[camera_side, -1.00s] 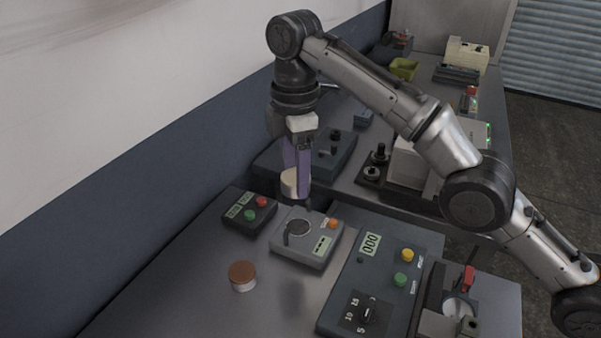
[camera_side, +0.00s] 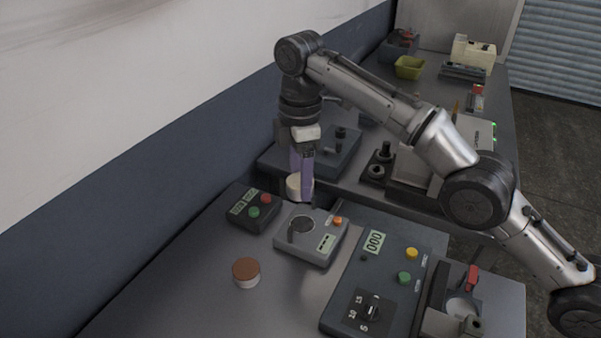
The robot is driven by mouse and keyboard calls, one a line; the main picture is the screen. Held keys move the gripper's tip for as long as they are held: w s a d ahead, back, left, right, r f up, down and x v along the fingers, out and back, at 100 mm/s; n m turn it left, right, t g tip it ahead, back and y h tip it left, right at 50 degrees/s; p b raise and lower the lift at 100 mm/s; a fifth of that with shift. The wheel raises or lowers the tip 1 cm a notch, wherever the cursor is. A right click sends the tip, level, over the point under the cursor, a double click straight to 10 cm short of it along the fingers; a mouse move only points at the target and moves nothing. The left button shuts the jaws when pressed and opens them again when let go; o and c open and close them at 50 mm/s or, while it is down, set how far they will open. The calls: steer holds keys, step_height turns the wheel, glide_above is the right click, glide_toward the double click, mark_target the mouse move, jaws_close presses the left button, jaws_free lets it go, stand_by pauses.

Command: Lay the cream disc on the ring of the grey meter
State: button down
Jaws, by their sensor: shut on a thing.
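The cream disc (camera_side: 293,187) is held between the purple fingers of my gripper (camera_side: 301,184), which is shut on it. The grey meter (camera_side: 311,238) lies on the near bench, with a dark round ring (camera_side: 301,225) on its top, an orange button and a small display. In the picture, my gripper and the disc are just above the ring, towards the far side of the meter. The disc looks apart from the meter; its exact height is hard to tell. The fingers hide part of the disc.
A brown-topped round piece (camera_side: 246,272) stands in front. A large dark panel (camera_side: 372,282) with a knob is at right. A dark unit (camera_side: 334,158) stands behind my gripper.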

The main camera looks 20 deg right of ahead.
steer(key=shift+w+d+f, duration=0.15)
steer(key=shift+f, duration=0.35)
steer(key=shift+w+d+f, duration=0.1)
steer(key=shift+d+f, duration=0.05)
steer(key=shift+f, duration=0.3)
glide_above(302, 224)
steer(key=shift+f, duration=3)
steer(key=shift+f, duration=0.6)
steer(key=shift+c, duration=0.3)
jaws_free()
steer(key=shift+f, duration=0.1)
steer(key=shift+r, duration=3.8)
